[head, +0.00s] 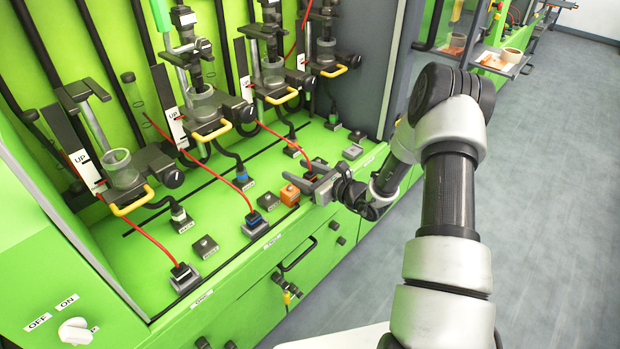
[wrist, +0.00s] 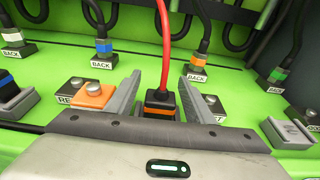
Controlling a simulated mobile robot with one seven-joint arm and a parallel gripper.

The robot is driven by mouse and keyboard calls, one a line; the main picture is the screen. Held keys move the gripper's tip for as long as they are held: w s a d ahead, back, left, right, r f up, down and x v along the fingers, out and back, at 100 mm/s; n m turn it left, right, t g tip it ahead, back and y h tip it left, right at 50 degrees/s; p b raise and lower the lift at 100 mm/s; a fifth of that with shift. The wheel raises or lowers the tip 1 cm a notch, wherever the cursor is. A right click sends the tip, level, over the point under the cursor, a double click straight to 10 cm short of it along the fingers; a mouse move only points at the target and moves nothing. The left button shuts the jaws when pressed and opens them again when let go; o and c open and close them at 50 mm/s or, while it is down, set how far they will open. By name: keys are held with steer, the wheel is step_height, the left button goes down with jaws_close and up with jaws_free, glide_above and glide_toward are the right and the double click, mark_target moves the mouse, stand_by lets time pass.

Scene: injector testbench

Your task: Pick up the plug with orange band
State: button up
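The black plug with orange band (wrist: 161,105) is upright in the front row in the wrist view, with a red cable (wrist: 165,45) rising from its top. My gripper (wrist: 160,92) is open, with one grey finger on each side of the plug and visible gaps between. The plug's base is hidden behind the gripper body. In the head view my gripper (head: 308,183) is low over the front of the green bench, and the plug there is mostly hidden by the fingers.
Another orange-banded plug (wrist: 198,62) sits in a back socket labelled BACK. An orange block with a knob (wrist: 93,96) is just left of my gripper. A blue-banded plug (wrist: 104,50) stands behind it.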

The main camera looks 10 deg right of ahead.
steer(key=c, duration=1.1)
steer(key=shift+o, duration=0.2)
steer(key=shift+r, duration=0.1)
step_height(320, 180, up, 10)
steer(key=p, duration=0.1)
